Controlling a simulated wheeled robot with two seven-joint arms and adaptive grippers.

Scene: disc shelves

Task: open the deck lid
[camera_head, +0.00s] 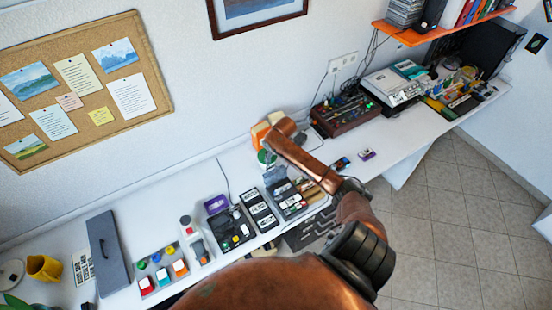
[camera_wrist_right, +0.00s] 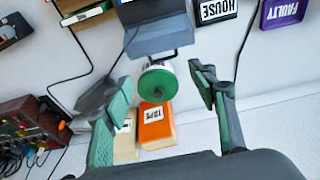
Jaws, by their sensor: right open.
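A dark deck (camera_head: 290,203) stands on the white desk below my right arm in the head view. A grey-blue panel (camera_head: 275,176), which looks like its lid, stands at its wall side; how far it is open I cannot tell. The panel (camera_wrist_right: 158,38) also shows in the wrist view, beyond the fingertips. My right gripper (camera_wrist_right: 158,78) is open and empty, its green-padded fingers apart. A white roll with a green face (camera_wrist_right: 158,83) lies in the view between the fingers, with no visible contact. In the head view my copper arm hides most of the gripper. My left gripper is not in view.
An orange box labelled TAPE (camera_wrist_right: 155,125) stands by the wall beyond the roll. A purple FAULTY bin (camera_head: 216,204) and a row of trays stand left of the deck. A device with knobs (camera_head: 345,113) stands right. Cables hang nearby. Bare desk (camera_head: 385,150) lies right of my arm.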

